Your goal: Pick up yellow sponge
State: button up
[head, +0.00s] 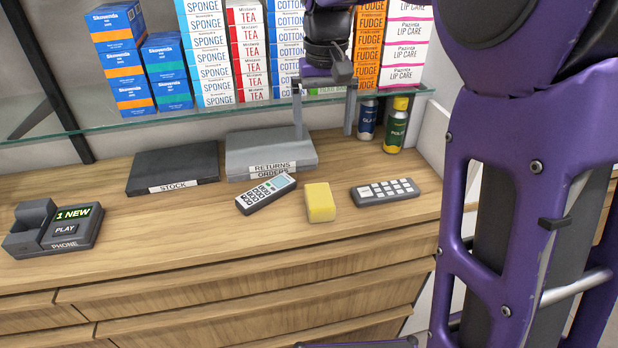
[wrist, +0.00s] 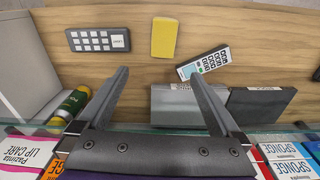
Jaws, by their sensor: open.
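The yellow sponge (head: 320,202) stands on the wooden counter between a handset and a small keypad. It also shows in the wrist view (wrist: 163,37), at the top middle, past my fingertips. My gripper (head: 324,112) is open and empty. In the head view it hangs above and behind the sponge, in front of the shelf of boxes. In the wrist view its two fingers (wrist: 162,78) are spread wide, with bare counter between their tips. The sponge is apart from both fingers and fully visible.
The handset (head: 265,193) lies close left of the sponge, the keypad (head: 385,191) close right. Grey trays (head: 270,152) and two bottles (head: 396,125) stand behind. A glass shelf (head: 190,116) with stacked boxes runs above the counter's back. A phone (head: 55,230) is far left.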

aim_at(319, 195)
jog(key=f+b, duration=0.1)
jog(key=f, duration=0.5)
jog(key=f+b, duration=0.1)
jog(key=f, duration=0.5)
jog(key=f+b, duration=0.1)
jog(key=f, duration=0.5)
jog(key=shift+s+a+b, duration=0.2)
jog(key=shift+s+b, duration=0.1)
jog(key=shift+s, duration=0.05)
jog(key=c, duration=1.3)
notch_tip(319, 195, up, 10)
jog(key=shift+r+p, duration=0.1)
jog(key=shift+p, duration=0.9)
jog(key=o, duration=0.6)
jog(key=c, duration=0.5)
jog(key=shift+o, duration=0.2)
jog(key=shift+s, duration=0.1)
